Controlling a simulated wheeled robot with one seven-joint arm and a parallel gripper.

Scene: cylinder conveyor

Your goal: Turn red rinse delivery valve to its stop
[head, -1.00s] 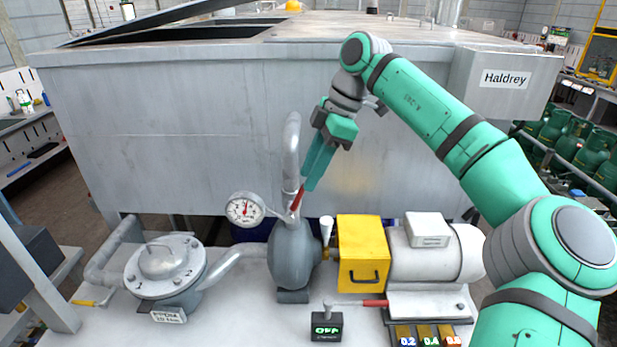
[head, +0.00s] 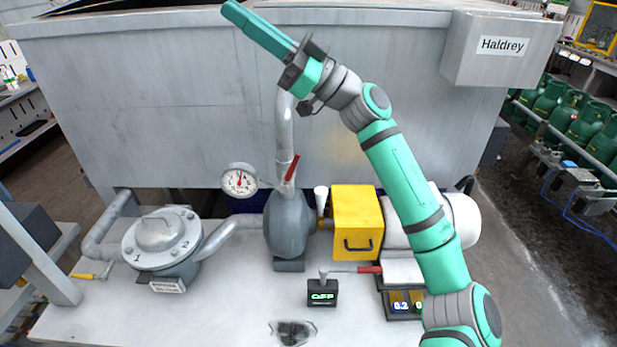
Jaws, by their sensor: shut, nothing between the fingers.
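A red valve handle (head: 292,168) sits on the grey vertical pipe (head: 284,130) above the rounded pump body (head: 290,225). It tilts steeply, its upper end leaning right. A second red-gripped lever (head: 368,269) lies nearly level above the small box (head: 322,292) with a green "OFF" display. My gripper (head: 230,8) is shut and empty, with its long green fingers pointing up and left. It is well above the red valve handle and apart from it, in front of the tank's top edge.
A large grey tank (head: 160,110) fills the back. A round gauge (head: 239,181) is left of the pipe. A yellow box (head: 354,222) and white motor stand right of the pump. A flanged round housing (head: 160,237) is at left. A dark patch marks the bench front.

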